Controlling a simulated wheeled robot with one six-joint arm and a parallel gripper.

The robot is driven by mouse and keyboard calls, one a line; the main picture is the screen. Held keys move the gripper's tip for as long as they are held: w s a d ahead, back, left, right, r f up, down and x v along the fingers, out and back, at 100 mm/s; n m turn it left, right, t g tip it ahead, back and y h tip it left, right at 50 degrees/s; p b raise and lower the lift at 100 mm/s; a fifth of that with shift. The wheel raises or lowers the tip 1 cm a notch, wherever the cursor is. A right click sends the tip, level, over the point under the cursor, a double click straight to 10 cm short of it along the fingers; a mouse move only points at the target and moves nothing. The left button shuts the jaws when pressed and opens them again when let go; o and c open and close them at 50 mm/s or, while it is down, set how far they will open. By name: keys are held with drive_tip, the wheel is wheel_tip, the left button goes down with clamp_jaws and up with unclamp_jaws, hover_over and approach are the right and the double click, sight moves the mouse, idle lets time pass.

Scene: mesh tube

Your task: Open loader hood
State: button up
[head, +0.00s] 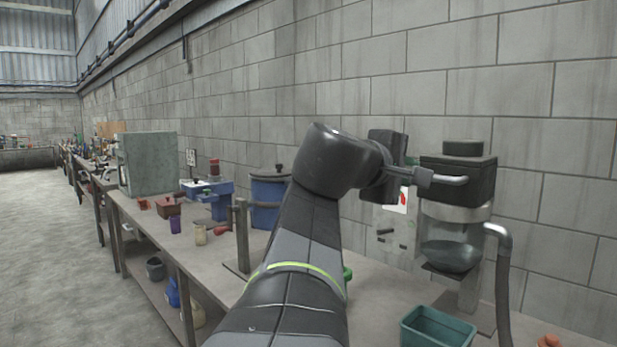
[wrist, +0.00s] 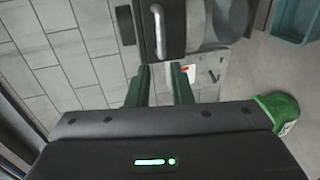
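The loader stands at the right of the bench in the head view. Its dark hood (head: 470,183) sits shut on top of a glass body (head: 450,256). A metal bar handle (head: 450,180) sticks out from the hood toward my gripper (head: 411,168). In the wrist view the handle (wrist: 159,35) and the dark hood (wrist: 175,32) lie just beyond the green fingertips. My gripper (wrist: 160,68) is open and empty there, its fingers apart and lined up with the handle. I cannot tell the exact gap between tips and handle.
A teal bin (head: 438,328) stands in front of the loader on the bench (head: 385,290). A grey hose (head: 503,275) runs down at its right. A block wall (head: 530,110) is behind. A blue container (head: 267,190) and a post (head: 242,238) stand left of my arm.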

sight(435, 178)
drive_tip(key=x, duration=1.3)
drive_tip(key=shift+w+d+f+p, duration=0.1)
drive_tip(key=shift+w+f+p, duration=0.05)
drive_tip(key=shift+p, duration=0.25)
clamp_jaws()
